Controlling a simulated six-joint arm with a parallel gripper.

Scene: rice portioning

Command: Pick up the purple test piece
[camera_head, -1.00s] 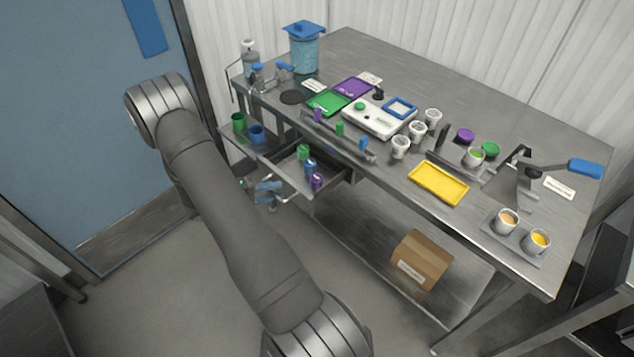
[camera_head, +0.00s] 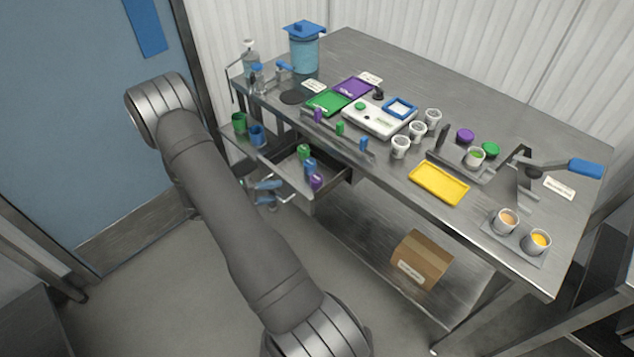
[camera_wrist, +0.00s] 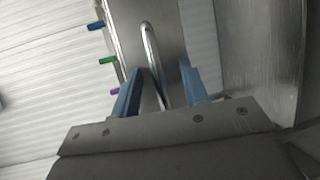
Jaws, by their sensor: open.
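One purple piece (camera_head: 318,114) stands on the rack along the table's front edge, left of a green and a blue one. Another purple piece (camera_head: 316,181) is in the open drawer, beside a blue and a green one. In the wrist view a purple piece (camera_wrist: 115,91) sticks out at the left, beside the left finger; it seems to be the rack's. My gripper (camera_wrist: 160,88) is open, with blue fingers. A curved metal handle (camera_wrist: 149,50) shows between the fingers; contact cannot be told. In the head view my gripper (camera_head: 268,190) is in front of the drawer, partly hidden by my arm.
The open drawer (camera_head: 285,172) juts from under the table (camera_head: 470,105). Green (camera_head: 239,122) and blue (camera_head: 257,134) cups stand left of it. A scale, trays, white cups and a press crowd the tabletop. A cardboard box (camera_head: 421,260) sits on the lower shelf.

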